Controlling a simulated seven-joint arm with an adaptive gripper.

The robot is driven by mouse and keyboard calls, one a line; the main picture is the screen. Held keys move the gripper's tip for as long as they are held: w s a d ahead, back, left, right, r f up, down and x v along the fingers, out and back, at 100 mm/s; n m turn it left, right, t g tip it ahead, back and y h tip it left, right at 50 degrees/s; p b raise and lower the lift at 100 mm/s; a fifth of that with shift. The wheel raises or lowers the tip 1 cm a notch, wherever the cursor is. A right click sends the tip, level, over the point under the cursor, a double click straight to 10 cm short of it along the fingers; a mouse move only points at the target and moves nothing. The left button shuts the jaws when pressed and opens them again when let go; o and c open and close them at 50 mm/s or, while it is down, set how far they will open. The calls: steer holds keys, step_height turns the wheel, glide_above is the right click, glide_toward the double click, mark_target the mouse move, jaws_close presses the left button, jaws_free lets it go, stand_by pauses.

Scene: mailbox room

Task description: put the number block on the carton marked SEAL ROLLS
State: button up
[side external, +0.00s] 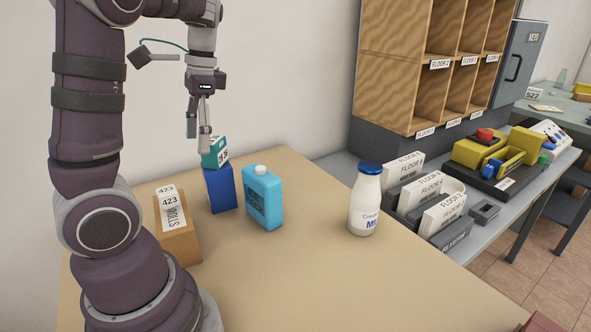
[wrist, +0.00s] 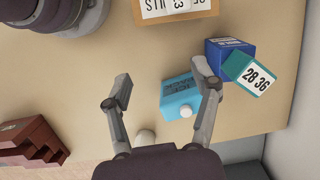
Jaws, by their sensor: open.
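The number block (side external: 215,152) is a teal cube with printed numbers on white faces. It sits askew on top of a blue box (side external: 221,190); in the wrist view the block (wrist: 241,66) shows "28 36", right of my right finger. My gripper (side external: 198,136) is open, with its fingers close to the block in the side view. In the wrist view the gripper (wrist: 163,82) has no block between its fingers. The brown carton (side external: 183,247) stands left of the blue box, its label partly readable as "ROLLS" and "423". Its top edge shows in the wrist view (wrist: 203,13).
A light-blue ice pack (side external: 263,200) with a white cap stands right of the blue box. A milk bottle (side external: 366,200) stands farther right. A dark red stepped object (wrist: 30,140) is at the wrist view's left. Open tabletop (side external: 320,270) lies in front of the ice pack and bottle.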

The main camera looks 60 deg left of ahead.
steer(key=w+d+t, duration=0.2)
steer(key=d+t, duration=0.5)
steer(key=d, duration=0.9)
steer(key=shift+w+d+t, duration=0.2)
steer(key=shift+d+t, duration=0.05)
steer(key=shift+t, duration=0.15)
